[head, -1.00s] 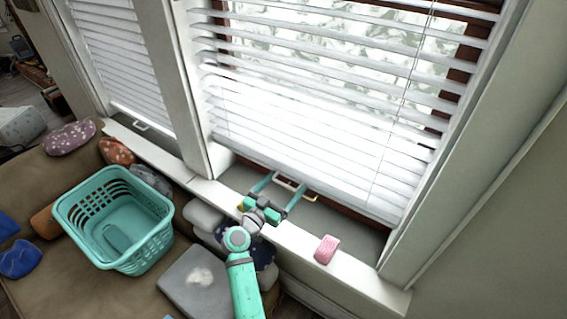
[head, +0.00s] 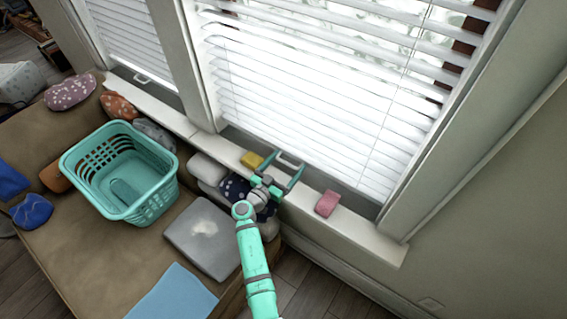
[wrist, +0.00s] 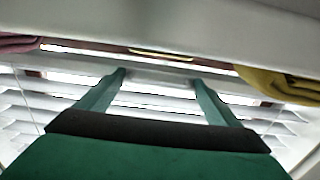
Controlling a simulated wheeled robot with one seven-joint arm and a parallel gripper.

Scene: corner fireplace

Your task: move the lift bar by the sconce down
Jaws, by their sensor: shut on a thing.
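The lift bar (head: 289,159) is a pale handle at the bottom edge of the lowered white blind (head: 300,110) on the larger window. My gripper (head: 287,163) is shut on this bar, one green finger at each end of it, just above the sill. In the wrist view the two fingers (wrist: 160,82) reach toward the pale bottom of the blind, and the bar is hard to make out between their tips. A second lift bar (head: 141,78) hangs on the left window's blind, away from my gripper. No sconce is in view.
Below are cushions (head: 200,235) and a teal basket (head: 150,208) on a brown seat. Floor is bare at lower right.

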